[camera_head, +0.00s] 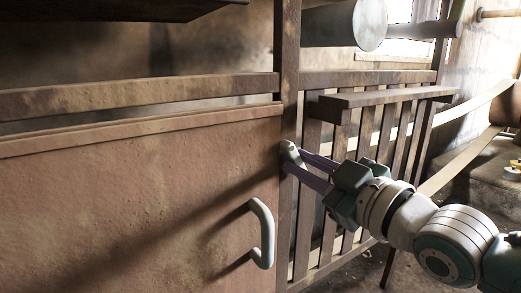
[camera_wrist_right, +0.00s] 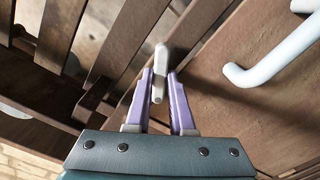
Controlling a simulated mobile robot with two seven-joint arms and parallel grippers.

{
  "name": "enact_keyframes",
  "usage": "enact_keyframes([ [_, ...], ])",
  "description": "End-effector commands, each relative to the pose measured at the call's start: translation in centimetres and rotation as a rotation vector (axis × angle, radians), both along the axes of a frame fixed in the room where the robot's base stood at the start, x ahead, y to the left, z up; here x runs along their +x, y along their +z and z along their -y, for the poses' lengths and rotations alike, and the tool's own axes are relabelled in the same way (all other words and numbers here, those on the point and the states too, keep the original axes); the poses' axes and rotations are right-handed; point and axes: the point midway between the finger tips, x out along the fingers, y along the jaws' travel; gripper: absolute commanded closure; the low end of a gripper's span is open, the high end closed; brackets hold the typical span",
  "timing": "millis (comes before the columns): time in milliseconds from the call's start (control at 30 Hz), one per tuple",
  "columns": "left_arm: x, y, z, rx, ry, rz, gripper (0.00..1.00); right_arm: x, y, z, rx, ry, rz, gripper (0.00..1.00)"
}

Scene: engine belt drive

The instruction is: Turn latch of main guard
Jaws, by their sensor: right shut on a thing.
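The main guard (camera_head: 130,200) is a rusty brown panel filling the left of the head view. It carries a white bar handle (camera_head: 264,235), which also shows in the right wrist view (camera_wrist_right: 265,68). The latch (camera_head: 289,150) is a small pale bar on the post beside the guard's right edge. My right gripper (camera_head: 300,163) reaches it from the right, and its purple fingers are shut on the latch. In the wrist view the latch (camera_wrist_right: 160,60) lies between the fingertips (camera_wrist_right: 159,84), with its upper end showing beyond them. My left gripper is not in view.
A slatted brown guard (camera_head: 375,100) stands right of the post, close behind my right gripper. A grey cylinder (camera_head: 345,24) is above it. A pale belt (camera_head: 460,160) runs at the right. The space in front of the main guard is clear.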

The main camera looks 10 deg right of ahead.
Motion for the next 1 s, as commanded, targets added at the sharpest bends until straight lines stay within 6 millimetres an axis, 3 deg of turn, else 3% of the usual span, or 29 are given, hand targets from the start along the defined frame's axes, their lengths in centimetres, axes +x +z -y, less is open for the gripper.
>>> enact_keyframes([
  [500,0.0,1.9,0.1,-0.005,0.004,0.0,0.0,0.0,0.0,0.0,0.392,-0.001,-0.146,1.0],
  [1000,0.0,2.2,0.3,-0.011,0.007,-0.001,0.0,0.0,-0.2,0.0,0.524,-0.001,-0.194,1.0],
])
